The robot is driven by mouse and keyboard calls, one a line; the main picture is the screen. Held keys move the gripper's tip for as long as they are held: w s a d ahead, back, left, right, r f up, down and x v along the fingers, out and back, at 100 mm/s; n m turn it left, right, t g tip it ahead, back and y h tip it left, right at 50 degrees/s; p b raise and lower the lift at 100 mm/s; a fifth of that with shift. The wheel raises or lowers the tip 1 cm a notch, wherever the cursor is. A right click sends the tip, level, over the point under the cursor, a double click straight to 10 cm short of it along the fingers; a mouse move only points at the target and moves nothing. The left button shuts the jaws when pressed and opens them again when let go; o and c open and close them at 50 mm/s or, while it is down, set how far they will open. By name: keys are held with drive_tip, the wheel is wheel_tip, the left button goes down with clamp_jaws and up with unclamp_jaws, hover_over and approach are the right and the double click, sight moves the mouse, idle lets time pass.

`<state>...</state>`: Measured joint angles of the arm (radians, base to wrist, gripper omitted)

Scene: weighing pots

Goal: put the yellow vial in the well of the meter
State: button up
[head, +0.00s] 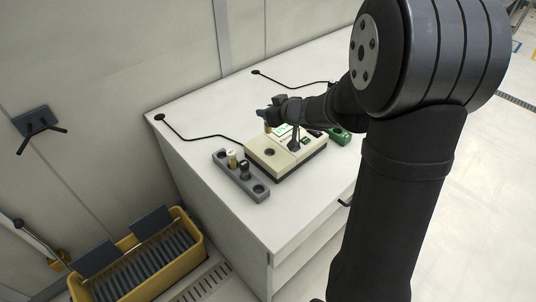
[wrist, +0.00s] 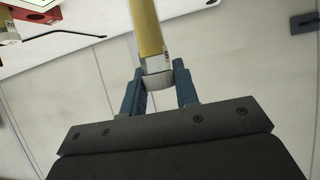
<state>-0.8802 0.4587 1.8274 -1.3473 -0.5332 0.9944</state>
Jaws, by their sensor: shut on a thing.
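My gripper (wrist: 158,85) is shut on the yellow vial (wrist: 147,28), with one blue finger on either side of its pale end. In the head view my gripper (head: 264,113) is above the back left of the meter, and a small part of the yellow vial (head: 267,128) shows below the fingers. The meter (head: 286,167) is a beige box with a lit green display (head: 282,130). Its round dark well (head: 270,152) is in the top and looks empty. The vial is apart from the well.
A grey rack (head: 250,183) stands left of the meter. It holds a white-capped yellowish vial (head: 232,157) and a black-capped one (head: 243,166), and its front hole is empty. A green object (head: 340,136) lies right of the meter. A yellow crate (head: 190,262) stands beside the bench.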

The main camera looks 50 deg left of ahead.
sight(270, 129)
drive_tip(key=w+d+n+g, duration=0.3)
drive_tip(key=w+d, duration=0.2)
drive_tip(key=d, duration=0.6)
drive_tip(key=s+a+f, duration=0.1)
drive_tip(key=a+f, duration=0.1)
drive_tip(key=a, duration=0.1)
drive_tip(key=s+a+f, duration=0.2)
drive_tip(key=a, duration=0.1)
drive_tip(key=s+a+f, duration=0.2)
drive_tip(key=a, duration=0.2)
drive_tip(key=shift+f, duration=0.15)
drive_tip(key=shift+s+f, duration=0.1)
drive_tip(key=shift+f, duration=1.95)
drive_tip(key=shift+f, duration=0.1)
drive_tip(key=o, duration=0.9)
drive_tip(key=shift+o, duration=0.3)
